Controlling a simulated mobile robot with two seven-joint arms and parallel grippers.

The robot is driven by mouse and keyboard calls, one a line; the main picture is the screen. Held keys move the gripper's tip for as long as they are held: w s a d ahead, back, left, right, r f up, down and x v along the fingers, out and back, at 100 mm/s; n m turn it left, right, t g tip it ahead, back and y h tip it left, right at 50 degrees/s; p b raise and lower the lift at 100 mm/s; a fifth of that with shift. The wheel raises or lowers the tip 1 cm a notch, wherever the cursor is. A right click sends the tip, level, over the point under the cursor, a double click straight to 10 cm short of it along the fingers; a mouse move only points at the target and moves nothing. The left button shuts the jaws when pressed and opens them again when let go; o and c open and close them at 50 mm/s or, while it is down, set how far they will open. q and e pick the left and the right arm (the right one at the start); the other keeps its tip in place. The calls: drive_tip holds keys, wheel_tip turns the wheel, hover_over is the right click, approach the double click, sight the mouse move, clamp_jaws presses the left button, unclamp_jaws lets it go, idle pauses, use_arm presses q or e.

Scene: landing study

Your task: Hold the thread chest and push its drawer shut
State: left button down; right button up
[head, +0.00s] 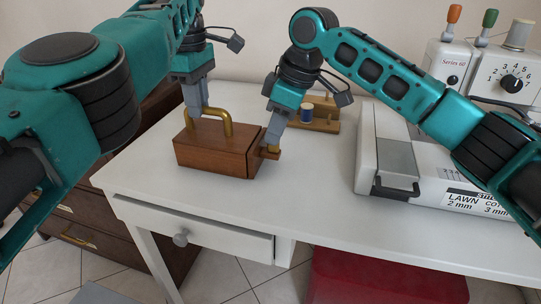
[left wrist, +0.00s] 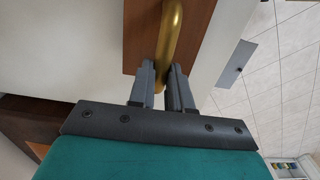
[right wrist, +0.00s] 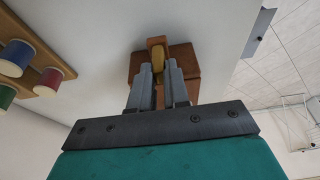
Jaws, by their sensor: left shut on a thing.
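The thread chest (head: 212,153) is a brown wooden box on the white table. It has an arched brass handle (head: 225,122) on top. My left gripper (head: 203,113) is shut on this handle, which also shows between its fingers in the left wrist view (left wrist: 168,45). The drawer front (head: 254,155) is at the chest's right end, with a dark seam beside it. My right gripper (head: 270,140) is at that end, beside the brass pull (right wrist: 157,68). The pull shows at its fingertips; whether the fingers grip it is unclear. How far the drawer stands out is partly hidden.
A wooden rack (head: 326,116) with thread spools stands behind the right gripper. A white sewing machine (head: 440,165) fills the table's right side. The front of the white table (head: 290,205) is clear. A red box (head: 385,280) is below it.

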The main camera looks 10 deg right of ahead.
drive_tip(key=o, duration=0.5)
drive_tip(key=shift+r, duration=0.1)
drive_tip(key=v, duration=1.2)
drive_tip(key=shift+s, duration=0.1)
